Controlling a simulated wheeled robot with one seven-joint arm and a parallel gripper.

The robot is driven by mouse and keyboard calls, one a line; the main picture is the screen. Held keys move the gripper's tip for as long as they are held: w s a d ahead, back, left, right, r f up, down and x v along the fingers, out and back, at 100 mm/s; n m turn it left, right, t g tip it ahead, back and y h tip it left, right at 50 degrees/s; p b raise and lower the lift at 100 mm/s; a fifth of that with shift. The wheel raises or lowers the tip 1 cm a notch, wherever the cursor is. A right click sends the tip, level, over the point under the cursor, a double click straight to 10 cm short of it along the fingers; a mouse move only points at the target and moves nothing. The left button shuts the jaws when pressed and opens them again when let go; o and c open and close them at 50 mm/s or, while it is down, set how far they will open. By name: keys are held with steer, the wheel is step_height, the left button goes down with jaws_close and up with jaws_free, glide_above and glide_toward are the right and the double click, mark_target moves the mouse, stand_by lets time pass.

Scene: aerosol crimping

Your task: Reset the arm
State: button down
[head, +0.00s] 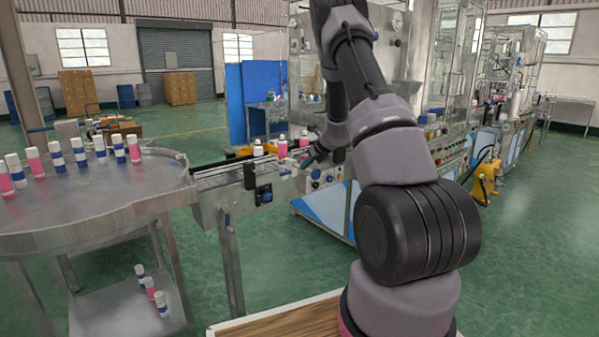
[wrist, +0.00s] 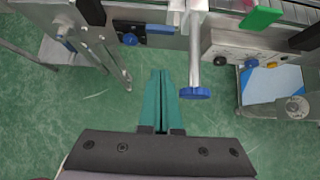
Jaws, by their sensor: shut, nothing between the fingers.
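My gripper (wrist: 161,78) shows in the wrist view as two green fingers pressed together, shut and empty over the green floor. It is in front of the machine's side, close to a metal post with a blue knob (wrist: 196,93), which stands just right of the fingertips. In the head view my arm reaches forward from the lower right, and its wrist end is beside the conveyor (head: 240,175). The fingers are small and partly hidden there.
A round steel table (head: 100,205) with several pink and white-blue cans stands at left. A few cans sit on its lower shelf (head: 120,305). The crimping machine with a control panel (head: 450,145) stands behind my arm. Green floor is open at right (head: 545,230).

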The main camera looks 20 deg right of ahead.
steer(key=s+a+r+n+y, duration=0.1)
steer(key=s+a+r+n, duration=0.45)
steer(key=r, duration=0.25)
steer(key=s+a+r+n+g+y, duration=0.1)
steer(key=s+a+r+n, duration=0.3)
steer(key=s+r, duration=0.4)
steer(key=s+a+r+n+y, duration=0.1)
steer(key=s+a+r+n, duration=0.45)
steer(key=r, duration=0.35)
steer(key=s+r+n+h, duration=0.2)
steer(key=s+n, duration=0.4)
steer(key=s, duration=0.6)
steer(key=s+a+r+n+h, duration=0.1)
steer(key=s+r+n, duration=0.1)
steer(key=s+n, duration=0.5)
steer(key=s, duration=0.5)
steer(key=shift+s+a+h, duration=0.15)
steer(key=shift+h, duration=0.25)
